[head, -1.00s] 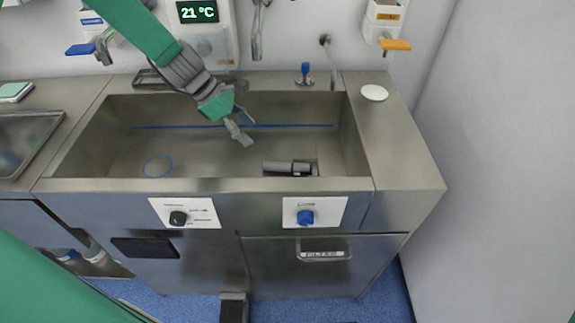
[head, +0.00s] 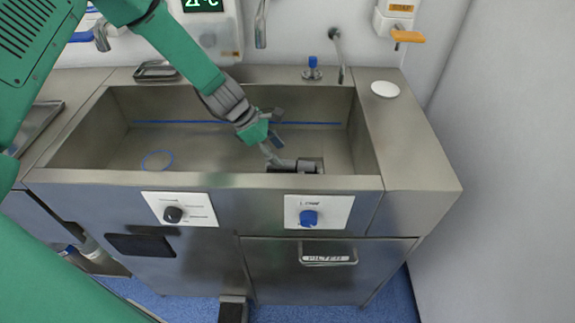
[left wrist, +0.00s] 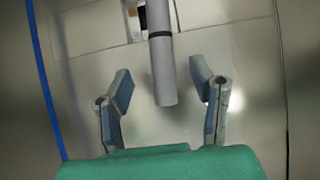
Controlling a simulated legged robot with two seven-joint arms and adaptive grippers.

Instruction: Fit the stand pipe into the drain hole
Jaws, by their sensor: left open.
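The stand pipe (head: 290,165) is a grey tube lying on its side on the sink floor near the front wall. In the left wrist view the stand pipe (left wrist: 160,65) has a black ring around it. Its far end reaches a pale, dark-edged square recess (left wrist: 136,18), likely the drain; I cannot tell whether it covers the hole. My left gripper (head: 275,150) is inside the sink at the pipe's left end. In the left wrist view its open fingers (left wrist: 162,82) stand apart on either side of the pipe's near end, with gaps. My right gripper is not in view.
The steel sink's front rim (head: 200,180) runs close in front of the pipe. A blue ring mark (head: 157,160) is on the sink floor at left. A blue-topped tap (head: 312,68) and a white disc (head: 385,89) are on the surround. The left sink floor is clear.

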